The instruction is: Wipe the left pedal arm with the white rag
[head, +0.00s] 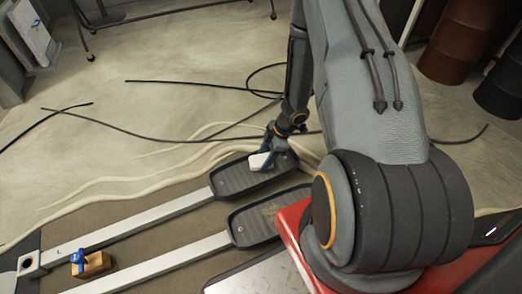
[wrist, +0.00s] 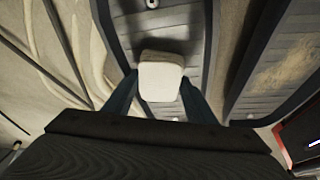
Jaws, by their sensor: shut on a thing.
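The left pedal arm (head: 130,222) is a pale metal bar marked with a small L at its lower left end. It runs up to a dark ribbed footplate (head: 232,181), which also shows in the wrist view (wrist: 190,18). The white rag (head: 260,162) is a small folded pad over this footplate, and in the wrist view (wrist: 161,76) it sits between my two fingers. My gripper (head: 268,155) is shut on the rag. I cannot tell whether the rag touches the footplate. The bar itself is clear of the rag.
A second pedal arm (head: 160,263) with a brown-stained footplate (head: 252,226) lies parallel, just below. A blue clamp (head: 78,260) on a wooden block stands between the bars. Roots (head: 120,185) and black cables (head: 165,134) cross the floor. Dark barrels (head: 450,45) stand at upper right.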

